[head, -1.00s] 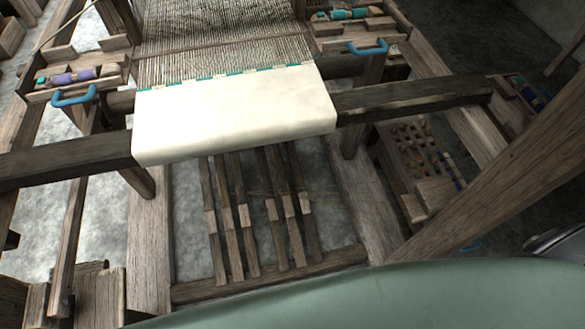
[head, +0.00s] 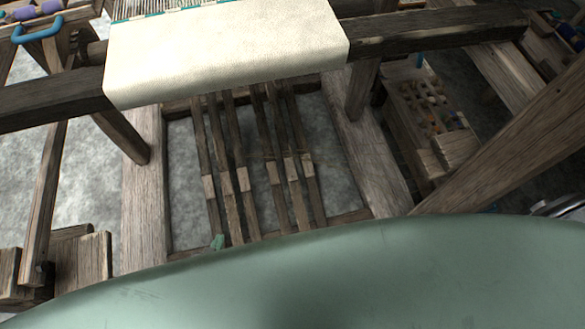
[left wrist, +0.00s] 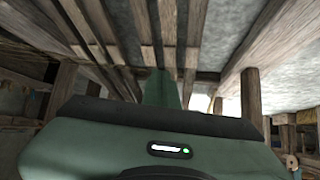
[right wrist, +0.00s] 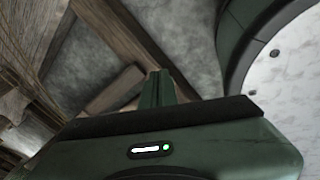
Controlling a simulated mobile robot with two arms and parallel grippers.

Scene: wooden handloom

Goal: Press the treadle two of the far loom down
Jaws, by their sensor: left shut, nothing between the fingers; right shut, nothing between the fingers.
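Several long, thin wooden treadles hang side by side under the loom's cloth beam, in two groups of three. Counting from the left, treadle two (head: 227,184) has a pale block partway along it. I cannot tell from the frames which end the numbering starts from. My left gripper (head: 217,241) shows only as a small green tip beside the near ends of the leftmost treadles; contact is unclear. In the left wrist view its shut, empty fingers (left wrist: 161,86) point toward the treadles. My right gripper (right wrist: 157,86) is shut and empty, in the right wrist view only, near a wooden beam.
The cloth-covered beam (head: 225,52) crosses above the treadles. A wooden side rail (head: 147,195) and a slanted post (head: 510,125) bound the space. A pegged wooden rack (head: 425,100) stands at the right. My green body hides the floor in front.

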